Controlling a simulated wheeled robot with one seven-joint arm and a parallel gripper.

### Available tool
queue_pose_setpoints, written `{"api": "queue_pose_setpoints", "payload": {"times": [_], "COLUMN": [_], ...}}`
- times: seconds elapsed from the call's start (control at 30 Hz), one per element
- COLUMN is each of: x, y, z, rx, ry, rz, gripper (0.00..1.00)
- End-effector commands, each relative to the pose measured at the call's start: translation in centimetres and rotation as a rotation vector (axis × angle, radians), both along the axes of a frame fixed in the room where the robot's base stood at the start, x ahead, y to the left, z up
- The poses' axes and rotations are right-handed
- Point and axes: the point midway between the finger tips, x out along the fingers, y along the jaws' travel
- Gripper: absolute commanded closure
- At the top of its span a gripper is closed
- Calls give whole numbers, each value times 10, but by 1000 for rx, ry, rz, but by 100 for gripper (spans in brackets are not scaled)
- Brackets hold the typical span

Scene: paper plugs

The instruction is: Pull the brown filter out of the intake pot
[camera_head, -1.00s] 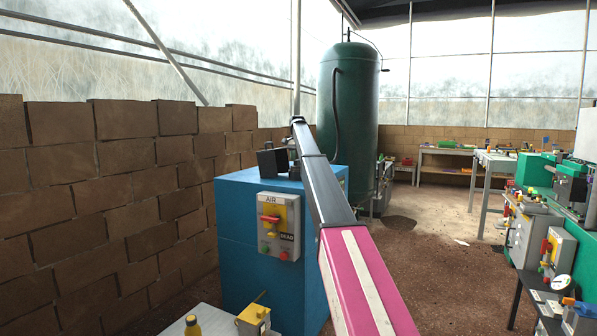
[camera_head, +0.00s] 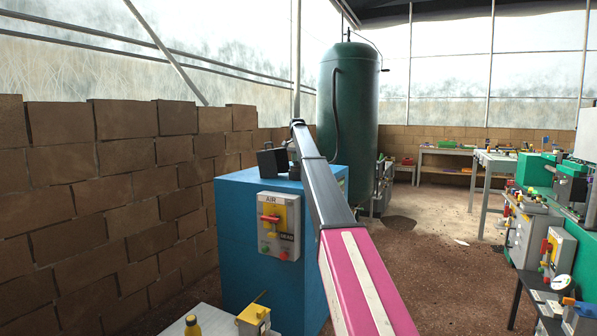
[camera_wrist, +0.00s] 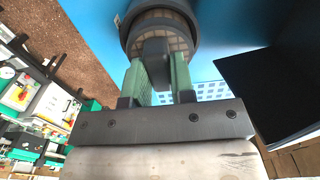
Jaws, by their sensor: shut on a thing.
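In the wrist view the intake pot (camera_wrist: 190,13) is a dark round pot on a blue surface. The brown filter (camera_wrist: 178,43) shows as a brown, ribbed ring inside its rim. I cannot tell how deep it sits. My gripper (camera_wrist: 157,62) has its green fingers closed on the dark tab in the middle of the filter. The tab hides part of the filter. In the head view my arm hides the pot and the filter, and the fingers cannot be made out.
The blue cabinet (camera_head: 240,205) carries a black box (camera_head: 272,163) on top, close beside my arm. The box also shows large at right in the wrist view (camera_wrist: 270,85). A brick wall (camera_head: 110,215) stands left. A green tank (camera_head: 350,105) stands behind.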

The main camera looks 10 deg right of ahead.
Motion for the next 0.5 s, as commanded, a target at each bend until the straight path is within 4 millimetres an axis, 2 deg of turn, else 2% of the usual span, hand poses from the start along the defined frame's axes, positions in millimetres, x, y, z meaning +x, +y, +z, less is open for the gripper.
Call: {"api": "queue_pose_setpoints", "payload": {"times": [0.07,0.1,0.13,0.17,0.5], "x": [0,0,0,0,0], "y": [0,0,0,0,0], "z": [0,0,0,0,0], "rx": [0,0,0,0,0], "ry": [0,0,0,0,0], "rz": [0,0,0,0,0], "gripper": [100,87,97,100,100]}}
